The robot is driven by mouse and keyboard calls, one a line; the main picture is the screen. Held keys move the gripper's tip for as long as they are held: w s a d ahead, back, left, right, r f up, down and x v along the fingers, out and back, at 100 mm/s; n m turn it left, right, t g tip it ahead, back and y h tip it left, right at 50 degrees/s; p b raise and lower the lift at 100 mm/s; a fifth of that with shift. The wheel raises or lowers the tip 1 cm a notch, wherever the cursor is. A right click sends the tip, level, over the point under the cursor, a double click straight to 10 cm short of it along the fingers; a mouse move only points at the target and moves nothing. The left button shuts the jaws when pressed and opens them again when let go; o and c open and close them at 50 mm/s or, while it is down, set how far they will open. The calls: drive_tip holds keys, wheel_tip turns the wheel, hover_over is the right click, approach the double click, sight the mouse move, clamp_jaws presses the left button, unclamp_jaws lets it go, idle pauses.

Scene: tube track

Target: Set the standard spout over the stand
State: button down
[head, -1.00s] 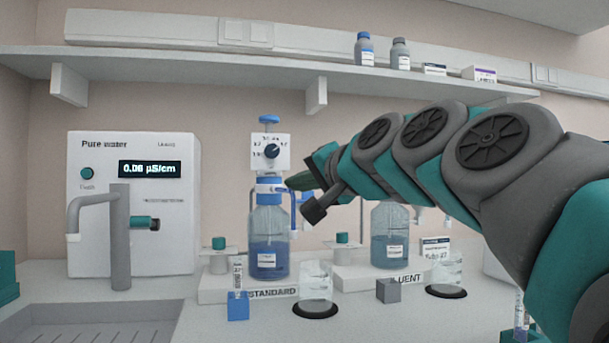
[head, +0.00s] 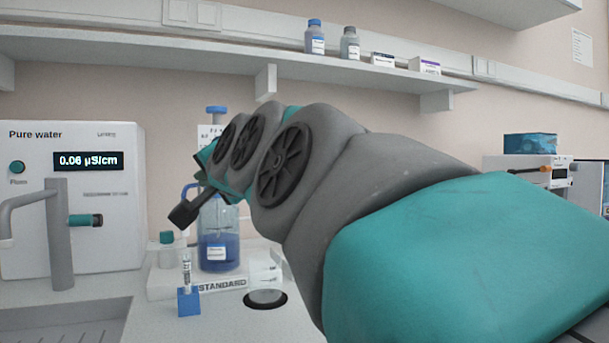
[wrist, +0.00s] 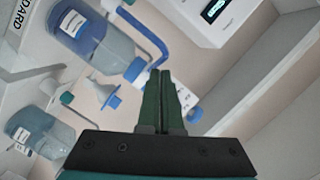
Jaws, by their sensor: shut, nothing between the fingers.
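The standard bottle (head: 217,250), with blue liquid and a blue dispenser top, stands on a white base marked STANDARD. Its spout (head: 189,188) is a blue curved arm on the bottle's left, partly behind my arm. The spout's pale lower end appears above a small tube in the blue stand (head: 188,302); I cannot tell how exactly they line up. In the wrist view, the standard bottle (wrist: 95,42) is at upper left and the spout (wrist: 150,35) curves beside my fingers. My gripper (wrist: 160,75) is shut and empty near it.
The water unit (head: 75,200) with its tap stands at left, above a sink (head: 65,322). Another bottle (wrist: 40,130) shows in the wrist view. My arm covers the right of the bench.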

drive_tip(key=shift+s+a+f, duration=0.1)
drive_tip(key=shift+a, duration=0.3)
idle(0.3)
